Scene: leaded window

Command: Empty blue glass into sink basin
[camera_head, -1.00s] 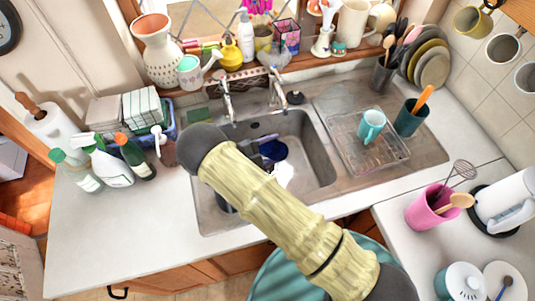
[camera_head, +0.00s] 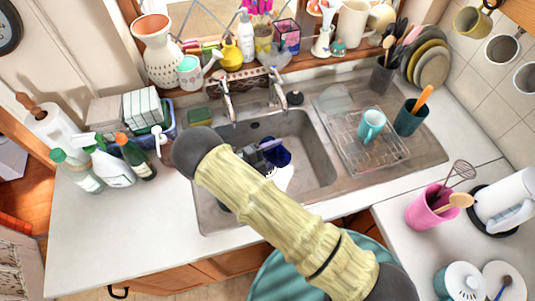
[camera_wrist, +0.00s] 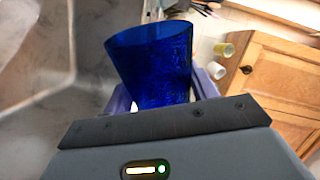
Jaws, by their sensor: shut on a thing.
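The blue glass (camera_wrist: 152,58) is dark, see-through blue and is held between the fingers of my gripper (camera_wrist: 165,98) in the wrist view. In the head view the blue glass (camera_head: 279,154) shows over the sink basin (camera_head: 318,168), tilted, partly hidden by my arm. My gripper (camera_head: 262,150) is shut on it there. I cannot tell whether anything is in the glass. The grey basin wall also fills the left of the wrist view (camera_wrist: 30,60).
A wire rack with a teal mug (camera_head: 371,125) stands right of the basin. Faucets (camera_head: 228,102) rise behind it. Spray bottles (camera_head: 110,168) stand on the left counter. A pink utensil cup (camera_head: 425,208) is at right. The front left counter is clear.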

